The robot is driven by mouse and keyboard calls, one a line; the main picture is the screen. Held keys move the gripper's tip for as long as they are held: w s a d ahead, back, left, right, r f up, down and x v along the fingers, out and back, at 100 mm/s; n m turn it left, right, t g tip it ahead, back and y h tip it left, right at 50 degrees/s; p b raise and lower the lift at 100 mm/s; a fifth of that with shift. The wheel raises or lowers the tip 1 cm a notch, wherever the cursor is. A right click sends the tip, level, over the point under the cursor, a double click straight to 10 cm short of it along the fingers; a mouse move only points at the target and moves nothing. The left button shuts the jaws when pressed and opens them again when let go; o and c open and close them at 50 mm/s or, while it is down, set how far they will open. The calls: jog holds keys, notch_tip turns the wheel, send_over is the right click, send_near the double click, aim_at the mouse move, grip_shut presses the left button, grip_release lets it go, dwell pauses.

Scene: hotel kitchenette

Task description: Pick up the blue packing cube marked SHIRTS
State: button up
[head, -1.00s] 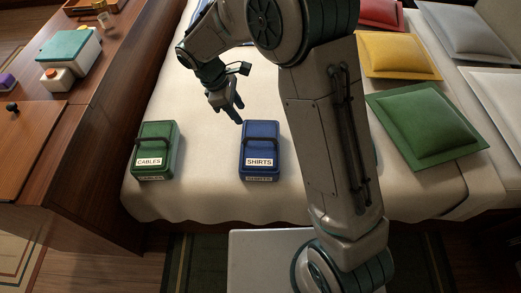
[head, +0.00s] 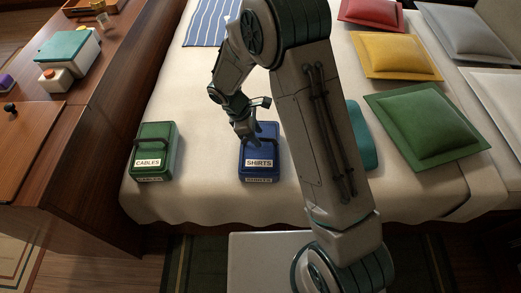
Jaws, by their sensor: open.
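The blue packing cube (head: 260,172) marked SHIRTS lies near the front edge of the bed, its white label facing me. My gripper (head: 250,143) points down over the far part of the cube, in front of its handle in this view. Its fingers are apart with nothing seen between them. I cannot tell whether the fingers touch the cube. The far edge and handle of the cube are partly hidden by the gripper.
A green packing cube (head: 154,157) marked CABLES lies to the left on the bed (head: 205,130). A teal object (head: 362,140) is partly hidden behind my arm. Green (head: 430,125) and yellow (head: 396,57) cushions lie to the right. Bare bedding separates the two cubes.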

jog(key=shift+d+f, duration=0.1)
jog(key=shift+f, duration=0.3)
jog(key=shift+f, duration=0.25)
dwell(0.4)
grip_shut()
